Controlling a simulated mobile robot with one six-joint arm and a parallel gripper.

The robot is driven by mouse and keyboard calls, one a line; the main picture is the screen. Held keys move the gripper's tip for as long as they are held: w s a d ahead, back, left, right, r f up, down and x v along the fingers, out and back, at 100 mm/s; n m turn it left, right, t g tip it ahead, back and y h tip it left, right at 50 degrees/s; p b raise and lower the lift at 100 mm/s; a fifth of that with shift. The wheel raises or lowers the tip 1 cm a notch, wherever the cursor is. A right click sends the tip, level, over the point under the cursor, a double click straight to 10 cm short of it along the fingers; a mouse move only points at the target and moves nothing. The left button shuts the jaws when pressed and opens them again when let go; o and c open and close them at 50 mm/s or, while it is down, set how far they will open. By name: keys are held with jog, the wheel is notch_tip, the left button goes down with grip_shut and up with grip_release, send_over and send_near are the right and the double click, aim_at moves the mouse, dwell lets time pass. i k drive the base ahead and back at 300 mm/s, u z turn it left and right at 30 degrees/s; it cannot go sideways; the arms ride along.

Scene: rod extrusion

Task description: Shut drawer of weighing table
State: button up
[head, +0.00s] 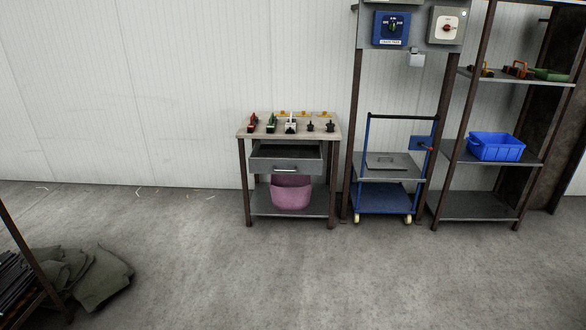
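A small table with a wooden-looking top (327,132) and dark legs stands against the white wall, left of the picture's middle right. Several small red, green, white and dark items stand on its top. Its grey drawer (262,165) is below the top and is pulled out toward me, with a light handle (285,170) on its front. The dark inside of the drawer shows. A pink bin (291,193) stands on the lower shelf below the drawer. My gripper is not in view.
A blue trolley (381,199) stands right of the table, under switch boxes (391,28). A shelf rack (475,206) with a blue crate (496,147) is further right. A dark green heap (98,277) lies at lower left. The floor before the table is clear.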

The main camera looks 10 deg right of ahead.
aim_at(267, 156)
jog(key=z, duration=0.1)
jog(key=k, duration=0.55)
jog(key=u, duration=0.5)
jog(key=i, duration=0.95)
jog(key=u, duration=0.55)
jog(key=i, duration=2.15)
jog(key=z, duration=0.5)
